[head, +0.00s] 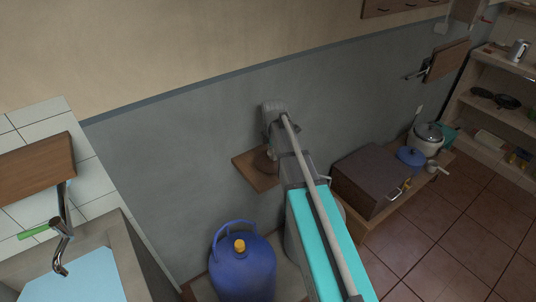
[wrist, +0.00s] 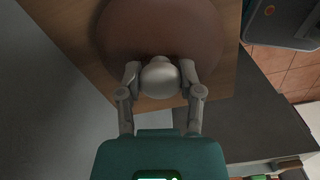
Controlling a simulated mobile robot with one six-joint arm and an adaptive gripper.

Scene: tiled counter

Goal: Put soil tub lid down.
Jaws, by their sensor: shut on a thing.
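The soil tub lid is a round brown disc (wrist: 200,25) with a pale grey round knob (wrist: 160,80). In the wrist view my gripper (wrist: 160,72) is shut on this knob, one finger on each side. The lid is over a wooden board (wrist: 65,25); I cannot tell whether it rests on it or hangs just above. In the head view the lid (head: 264,162) shows as a dark brown shape over the small wooden shelf (head: 258,182) on the grey wall, partly hidden by my arm. No tub is clearly visible.
A blue gas bottle (head: 243,270) stands below the shelf. A brown box (head: 371,181), a blue-lidded pot (head: 411,158) and a rice cooker (head: 428,138) stand to the right. A sink (head: 85,275) with a tap (head: 62,245) is at the lower left.

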